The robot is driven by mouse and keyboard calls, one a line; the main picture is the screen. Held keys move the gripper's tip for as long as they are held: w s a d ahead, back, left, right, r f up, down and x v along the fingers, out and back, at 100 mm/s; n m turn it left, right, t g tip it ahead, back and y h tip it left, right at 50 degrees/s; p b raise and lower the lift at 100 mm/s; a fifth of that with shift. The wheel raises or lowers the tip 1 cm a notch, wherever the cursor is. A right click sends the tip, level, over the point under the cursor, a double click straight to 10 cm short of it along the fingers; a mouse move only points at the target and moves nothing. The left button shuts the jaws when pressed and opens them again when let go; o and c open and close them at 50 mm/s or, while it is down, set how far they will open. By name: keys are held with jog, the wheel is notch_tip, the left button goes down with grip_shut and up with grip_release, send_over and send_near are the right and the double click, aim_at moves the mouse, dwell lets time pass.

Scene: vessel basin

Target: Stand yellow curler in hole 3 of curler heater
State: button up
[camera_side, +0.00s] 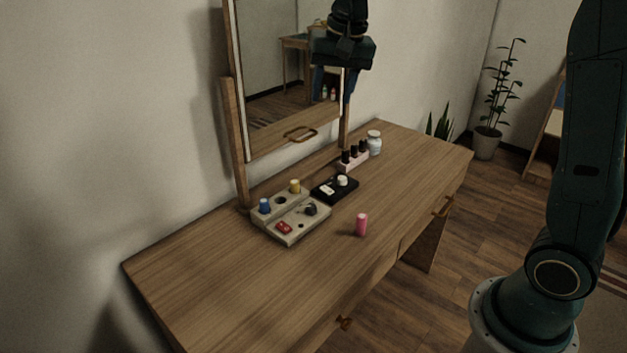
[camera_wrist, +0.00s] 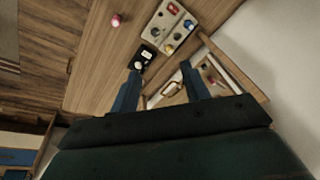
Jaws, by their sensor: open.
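The curler heater (camera_side: 292,232) is a beige block on the wooden dresser top; it also shows in the wrist view (camera_wrist: 160,22). The yellow curler (camera_side: 295,186) stands upright at the right end of its raised back row; it is also in the wrist view (camera_wrist: 168,49). A blue curler (camera_side: 264,206) stands at the row's left end. A dark empty hole (camera_side: 280,199) lies between them. I see no hole numbers. A pink curler (camera_side: 361,225) stands on the dresser, right of the heater. My gripper (camera_side: 334,98) is open and empty, high above the dresser in front of the mirror.
A black case (camera_side: 335,189) with a white knob lies right of the heater. Behind it are a pink holder with dark-capped bottles (camera_side: 353,160) and a pale jar (camera_side: 374,143). The framed mirror (camera_side: 285,100) rises along the back. The dresser's front left is clear.

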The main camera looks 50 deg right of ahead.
jog(key=s+a+f+n+t, duration=0.1)
jog(key=s+n, duration=0.3)
jog(key=s, duration=0.9)
jog(key=s+a+f+n+t, duration=0.1)
jog(key=s+n, duration=0.3)
jog(key=s, duration=1)
jog(key=shift+s+a+f+t, duration=0.15)
jog(key=shift+a+f+t, duration=0.25)
jog(key=shift+a+f, duration=0.45)
jog(key=shift+o, duration=0.2)
jog(key=shift+r, duration=0.15)
